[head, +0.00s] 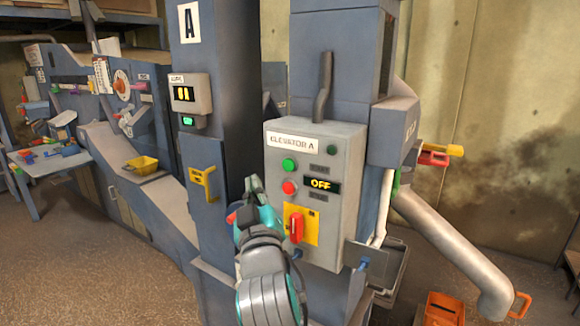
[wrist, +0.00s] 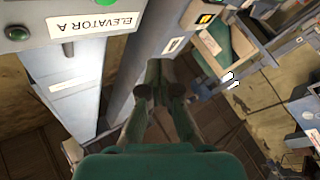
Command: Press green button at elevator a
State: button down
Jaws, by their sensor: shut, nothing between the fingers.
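The grey control box labelled ELEVATOR A (head: 258,150) is on the blue elevator housing in the head view. Its green button (head: 289,166) is below the label, above a red button (head: 289,187). A display (head: 321,185) reads OFF. My gripper (head: 254,184) appears just left of the box's buttons, shut and empty; its distance from the box is unclear. In the wrist view my gripper (wrist: 160,78) points past the box's side. The label is upside down there (wrist: 75,24); the green button (wrist: 110,2) is cut by the top edge.
A red rotary switch (head: 296,228) on a yellow plate is low on the box, beside my arm. A dim green lamp (head: 332,150) is right of the label. A yellow handle (head: 204,184) and a lit 01 display (head: 184,94) are on the left column. A pipe (head: 455,250) slopes down right.

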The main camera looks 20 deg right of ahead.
aim_at(285, 170)
jog(key=shift+w+d, duration=0.1)
jog(key=shift+d, duration=0.05)
jog(key=shift+w+d, duration=0.85)
jog(key=shift+d, duration=0.3)
jog(key=shift+w+d, duration=0.8)
jog(key=shift+d, duration=0.3)
jog(key=shift+w+d, duration=0.85)
jog(key=shift+d, duration=0.3)
jog(key=shift+d, duration=0.1)
jog(key=shift+w+d, duration=0.25)
jog(key=shift+w+d, duration=0.3)
jog(key=shift+d, duration=0.1)
jog(key=shift+a, duration=0.15)
jog(key=shift+s+a, duration=0.55)
jog(key=shift+a, duration=0.05)
jog(key=shift+s+a, duration=0.75)
jog(key=shift+a, duration=0.25)
jog(key=shift+s+a, duration=0.7)
jog(key=shift+a, duration=0.3)
